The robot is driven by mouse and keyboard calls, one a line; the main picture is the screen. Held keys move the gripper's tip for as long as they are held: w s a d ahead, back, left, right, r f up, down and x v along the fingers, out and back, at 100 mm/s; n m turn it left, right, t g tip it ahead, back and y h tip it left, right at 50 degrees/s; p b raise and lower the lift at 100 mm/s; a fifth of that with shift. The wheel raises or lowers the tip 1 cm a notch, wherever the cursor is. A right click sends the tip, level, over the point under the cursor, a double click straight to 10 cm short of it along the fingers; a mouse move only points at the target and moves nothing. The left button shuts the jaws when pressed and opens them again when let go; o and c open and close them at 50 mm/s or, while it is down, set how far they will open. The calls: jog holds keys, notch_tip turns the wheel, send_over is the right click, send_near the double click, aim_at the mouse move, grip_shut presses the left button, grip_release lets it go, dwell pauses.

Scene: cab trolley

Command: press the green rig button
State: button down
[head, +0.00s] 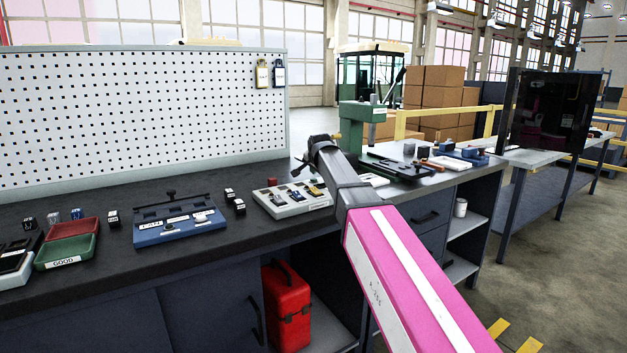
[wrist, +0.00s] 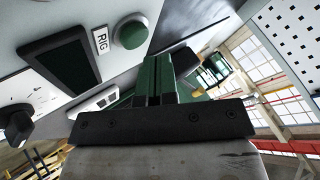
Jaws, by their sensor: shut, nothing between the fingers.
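The green rig button (wrist: 131,33) is a round green cap on a light grey panel (wrist: 75,13), at the top of the wrist view. A label reading RIG (wrist: 100,41) is beside it. I cannot make out the button in the head view. My gripper (head: 301,168) is shut and empty, at the end of my arm above the workbench in the head view. In the wrist view its dark bar with screws crosses the lower middle, and the button is above and left of it, apart from it. The exact gap cannot be told.
The panel also carries a dark screen (wrist: 58,61) and a black knob (wrist: 17,126). On the bench are a tray of small parts (head: 285,210), a blue fixture (head: 178,231) and a green bin (head: 62,257). A green press (head: 355,120) stands behind my arm. A pegboard (head: 130,120) backs the bench.

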aim_at(315, 179)
jog(key=shift+r, duration=0.15)
jog(key=shift+r, duration=2.9)
